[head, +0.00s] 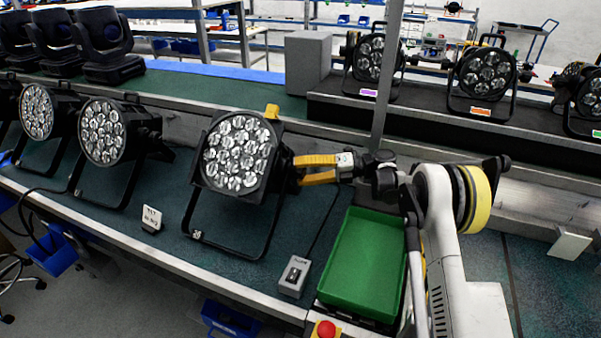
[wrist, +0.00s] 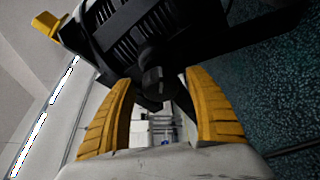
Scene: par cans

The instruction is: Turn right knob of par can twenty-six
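A black par can (head: 237,152) with many clear lenses stands on its bracket on the green bench, in the middle of the head view. My gripper (head: 300,170), with yellow fingers, is at its right side. In the wrist view, a dark round knob (wrist: 157,82) on the side of the par can's black ribbed housing (wrist: 140,30) sits between the tips of my gripper (wrist: 158,82). The fingers are apart, one on each side of the knob, with small gaps showing. The knob is hidden in the head view. No number twenty-six is readable.
A green tray (head: 362,262) lies below my arm. A grey switch box (head: 294,276) and a small sign (head: 151,218) stand near the bench's front edge. Another par can (head: 110,132) stands to the left. A grey upright post (head: 388,85) rises behind my gripper.

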